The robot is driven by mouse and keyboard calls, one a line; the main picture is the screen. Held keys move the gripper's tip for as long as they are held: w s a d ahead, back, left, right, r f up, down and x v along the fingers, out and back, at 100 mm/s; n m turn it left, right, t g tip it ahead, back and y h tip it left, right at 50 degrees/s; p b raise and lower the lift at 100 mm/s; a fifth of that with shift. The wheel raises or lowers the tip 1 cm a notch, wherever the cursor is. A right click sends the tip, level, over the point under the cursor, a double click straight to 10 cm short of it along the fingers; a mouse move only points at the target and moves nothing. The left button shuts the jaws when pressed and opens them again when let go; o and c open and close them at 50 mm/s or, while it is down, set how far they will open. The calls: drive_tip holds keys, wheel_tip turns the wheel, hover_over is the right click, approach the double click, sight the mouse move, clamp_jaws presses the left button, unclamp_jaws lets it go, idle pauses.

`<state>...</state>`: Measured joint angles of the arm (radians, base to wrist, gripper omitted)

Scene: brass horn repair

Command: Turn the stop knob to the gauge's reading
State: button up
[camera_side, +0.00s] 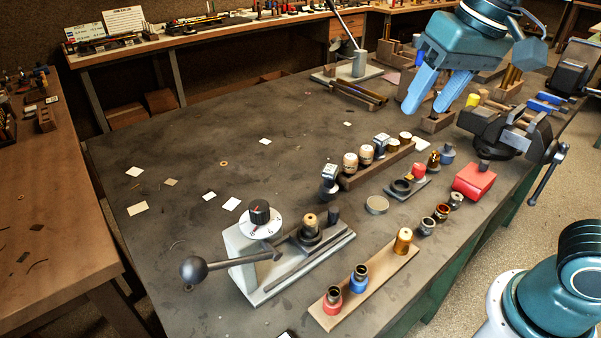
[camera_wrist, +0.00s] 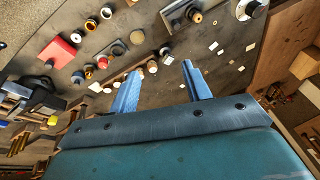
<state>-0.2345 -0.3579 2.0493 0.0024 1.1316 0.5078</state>
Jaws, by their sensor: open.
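The stop knob (camera_side: 259,211) is black with a red mark on top. It sits on a white dial (camera_side: 258,228) with markings too small to read, on a grey fixture (camera_side: 243,262) with a ball-ended lever. The dial also shows at the top right of the wrist view (camera_wrist: 250,9). My gripper (camera_side: 424,108) has two blue fingers, apart and empty, above the far right of the bench, well away from the knob. Its fingers also show in the wrist view (camera_wrist: 161,70). A small block with a pale face (camera_side: 329,173) stands behind the fixture; I cannot tell whether it is the gauge.
A wooden rack (camera_side: 376,165) of several cylinders stands mid-bench. A plank (camera_side: 376,281) with red, blue and brass parts lies in front. A red box (camera_side: 474,181) and a vise (camera_side: 505,130) are at the right. The left bench area is mostly clear, with paper scraps.

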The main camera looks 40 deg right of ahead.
drive_tip(key=w+a+r+m+g, duration=0.2)
drive_tip(key=w+a+m, duration=0.1)
drive_tip(key=w+a, duration=0.65)
drive_tip(key=m+g, duration=0.2)
drive_tip(key=m, duration=0.1)
hover_over(259, 205)
drive_tip(key=f, duration=0.2)
drive_tip(key=shift+r+h, duration=0.15)
drive_tip(key=shift+h, duration=0.25)
drive_tip(key=shift+f, duration=6.9)
drive_tip(key=shift+c, duration=0.2)
drive_tip(key=c, duration=1)
